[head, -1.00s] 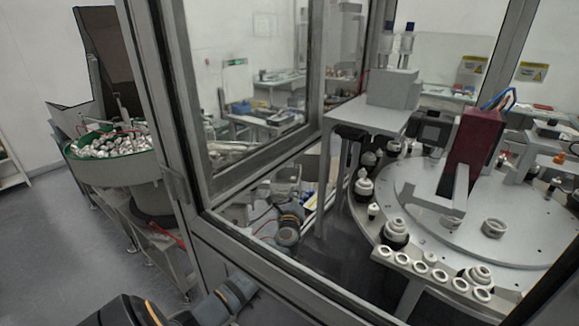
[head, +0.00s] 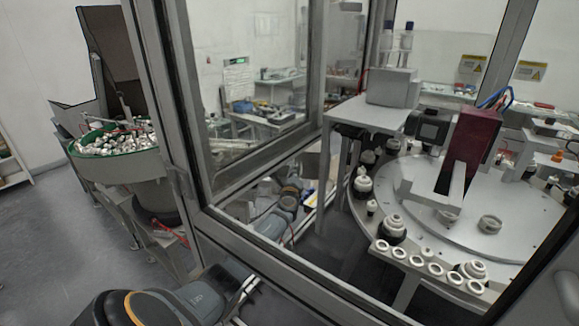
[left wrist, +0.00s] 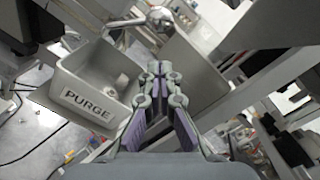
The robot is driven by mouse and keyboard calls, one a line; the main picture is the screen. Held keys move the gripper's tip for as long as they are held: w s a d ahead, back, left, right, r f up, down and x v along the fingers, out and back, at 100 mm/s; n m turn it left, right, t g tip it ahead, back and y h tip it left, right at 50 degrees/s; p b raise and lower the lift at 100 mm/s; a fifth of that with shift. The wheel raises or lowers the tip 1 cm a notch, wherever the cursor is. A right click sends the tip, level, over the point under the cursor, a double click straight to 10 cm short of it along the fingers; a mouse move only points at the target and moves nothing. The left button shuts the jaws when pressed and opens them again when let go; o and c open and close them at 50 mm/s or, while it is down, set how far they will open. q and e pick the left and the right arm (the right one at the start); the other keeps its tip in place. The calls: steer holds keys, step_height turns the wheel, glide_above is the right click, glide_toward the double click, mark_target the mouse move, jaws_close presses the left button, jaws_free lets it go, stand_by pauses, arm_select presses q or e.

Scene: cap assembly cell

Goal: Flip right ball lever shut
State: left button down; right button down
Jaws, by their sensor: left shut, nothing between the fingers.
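A shiny silver ball on a thin metal rod, a ball lever (left wrist: 158,18), shows at the top of the left wrist view. Its rod runs left from the ball, above the grey PURGE bin. I cannot tell whether it is the right lever. My left gripper (left wrist: 160,68) is shut and empty. Its fingertips point toward the ball and appear just below it in the picture, with a gap between. My right gripper is not in view.
The open grey PURGE bin (left wrist: 88,113) is left of the fingers in the wrist view, with grey metal panels and bars at right. In the head view the cell frame (head: 180,130) and glass stand before the rotary table (head: 410,193). A green-rimmed parts bowl (head: 95,165) is at left.

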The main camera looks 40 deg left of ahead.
arm_select(q)
steer(key=shift+s+a+r+p, duration=0.15)
steer(key=shift+s+a+r, duration=0.15)
steer(key=shift+r, duration=0.2)
steer(key=shift+s+a+r+p, duration=0.15)
steer(key=shift+a+r, duration=0.25)
steer(key=shift+r, duration=0.1)
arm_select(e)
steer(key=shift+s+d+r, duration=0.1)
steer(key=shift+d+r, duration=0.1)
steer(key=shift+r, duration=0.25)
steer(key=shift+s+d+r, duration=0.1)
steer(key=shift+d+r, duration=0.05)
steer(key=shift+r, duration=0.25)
arm_select(q)
steer(key=shift+w+f, duration=0.1)
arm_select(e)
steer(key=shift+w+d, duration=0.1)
arm_select(q)
steer(key=shift+r+n, duration=0.25)
steer(key=shift+n, duration=0.05)
